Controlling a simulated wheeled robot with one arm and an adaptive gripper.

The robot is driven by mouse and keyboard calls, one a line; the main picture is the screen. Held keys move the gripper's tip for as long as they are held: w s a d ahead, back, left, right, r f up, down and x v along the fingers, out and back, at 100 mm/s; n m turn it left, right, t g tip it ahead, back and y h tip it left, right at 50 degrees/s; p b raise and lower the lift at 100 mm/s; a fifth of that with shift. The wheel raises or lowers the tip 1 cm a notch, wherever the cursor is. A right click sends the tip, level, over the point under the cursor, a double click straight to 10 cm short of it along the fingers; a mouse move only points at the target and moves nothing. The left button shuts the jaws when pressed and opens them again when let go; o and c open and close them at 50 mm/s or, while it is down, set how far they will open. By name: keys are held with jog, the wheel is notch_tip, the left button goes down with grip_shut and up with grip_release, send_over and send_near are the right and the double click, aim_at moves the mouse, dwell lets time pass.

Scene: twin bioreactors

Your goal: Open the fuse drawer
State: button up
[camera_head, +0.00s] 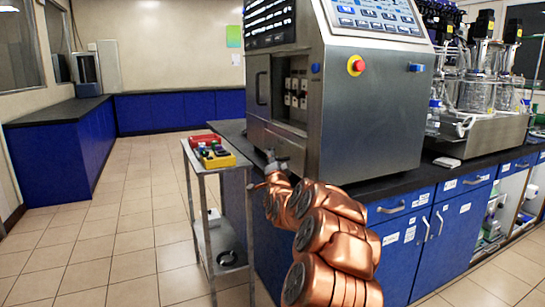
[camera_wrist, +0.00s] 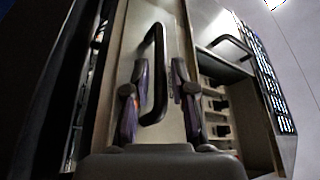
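In the wrist view, a bare metal panel (camera_wrist: 180,25), likely the fuse drawer's front, carries a long black handle (camera_wrist: 155,70). My gripper (camera_wrist: 158,100) is open, with one finger on each side of the handle's end. I cannot tell whether the fingers touch it. In the camera_head view, the panel (camera_head: 258,128) is low on the left face of the steel bioreactor cabinet (camera_head: 375,110). My gripper (camera_head: 272,163) is in front of it, and the handle is not clear there.
Above the panel is an open recess with several fuse-like parts (camera_head: 295,92) and another handle (camera_head: 262,88) beside it. A small metal cart (camera_head: 215,170) with a yellow bin (camera_head: 217,161) and a red bin (camera_head: 205,141) stands left of my gripper. The tiled floor (camera_head: 120,220) further left is clear.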

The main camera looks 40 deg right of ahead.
jog(key=shift+x, duration=1.15)
jog(key=shift+w+d, duration=0.35)
jog(key=shift+w, duration=0.15)
grip_shut()
